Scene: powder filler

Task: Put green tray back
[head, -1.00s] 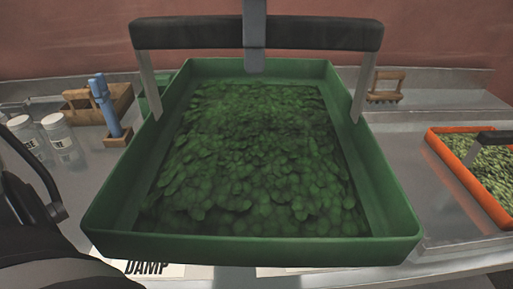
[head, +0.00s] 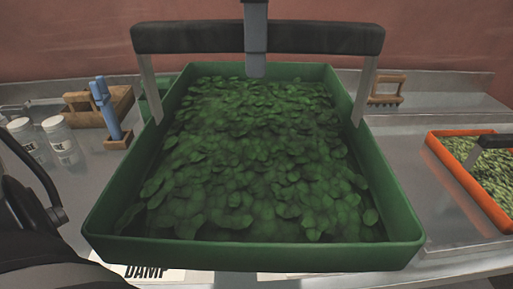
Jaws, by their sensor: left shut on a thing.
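The green tray (head: 250,257) fills the middle of the head view, full of green leaves. It is held up in front of me above the steel counter. My left gripper (head: 256,65) comes down from the top edge and is shut on the middle of this handle; only a grey finger shows. The tray hides the counter beneath it. A "DAMP" label (head: 146,271) shows partly below its near left corner. My right gripper is not in view.
An orange tray (head: 458,167) with green leaves and a dark handle sits at the right. A wooden rack (head: 386,88) stands behind. Counter between green and orange trays is clear.

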